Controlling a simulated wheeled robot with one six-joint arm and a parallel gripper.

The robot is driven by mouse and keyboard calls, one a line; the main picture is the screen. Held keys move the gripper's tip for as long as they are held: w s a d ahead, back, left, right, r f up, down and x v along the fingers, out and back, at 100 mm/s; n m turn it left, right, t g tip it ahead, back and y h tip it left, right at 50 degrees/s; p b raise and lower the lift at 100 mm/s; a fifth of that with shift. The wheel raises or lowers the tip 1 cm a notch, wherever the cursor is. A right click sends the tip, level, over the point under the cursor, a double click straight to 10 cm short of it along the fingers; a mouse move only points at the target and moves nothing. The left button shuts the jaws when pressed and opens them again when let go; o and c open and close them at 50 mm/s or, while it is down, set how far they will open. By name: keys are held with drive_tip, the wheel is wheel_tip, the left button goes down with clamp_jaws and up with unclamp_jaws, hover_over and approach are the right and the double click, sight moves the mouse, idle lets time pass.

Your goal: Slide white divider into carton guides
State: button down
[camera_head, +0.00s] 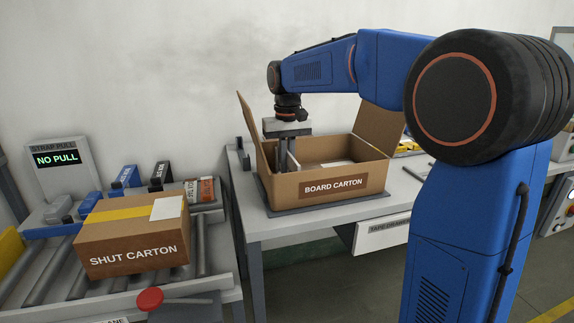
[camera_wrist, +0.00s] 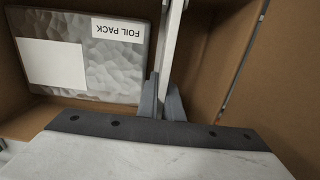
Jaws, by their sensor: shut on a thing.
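The open board carton (camera_head: 372,181) stands on the workbench with its flaps up. My gripper (camera_head: 286,158) points down into its left part. In the wrist view my gripper (camera_wrist: 166,104) is shut on the white divider (camera_wrist: 172,40), a narrow pale strip seen edge-on between the fingers. A silvery foil pack (camera_wrist: 115,68) with white labels lies in the carton to the left of the divider. A thin grey strip (camera_wrist: 244,62), perhaps a guide, runs along the brown board to the right, apart from the divider. The divider's lower edge is hidden.
A closed shut carton (camera_head: 130,240) sits on the roller conveyor (camera_head: 205,255) at left, with a red button (camera_head: 150,299) in front. The workbench (camera_head: 250,226) has some bare top before the carton. A no-pull display (camera_head: 57,160) stands at far left.

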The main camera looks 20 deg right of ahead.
drive_tip(key=shift+f, duration=0.95)
drive_tip(key=c, duration=1.8)
unclamp_jaws()
drive_tip(key=shift+c, duration=0.2)
wheel_tip(320, 180, up, 17)
drive_tip(key=shift+r, duration=0.15)
drive_tip(key=shift+s, duration=0.1)
drive_tip(key=s+d+f+t, duration=0.15)
drive_tip(key=s+f, duration=0.25)
drive_tip(key=s, duration=0.5)
drive_tip(key=s+d+f+t, duration=0.1)
drive_tip(key=s+d+f, duration=0.2)
drive_tip(key=s+f, duration=0.35)
drive_tip(key=s+d+f+t, duration=0.2)
drive_tip(key=s+f, duration=1.4)
drive_tip(key=s, duration=0.2)
drive_tip(key=shift+s+d+f, duration=0.15)
drive_tip(key=shift+s+d, duration=0.1)
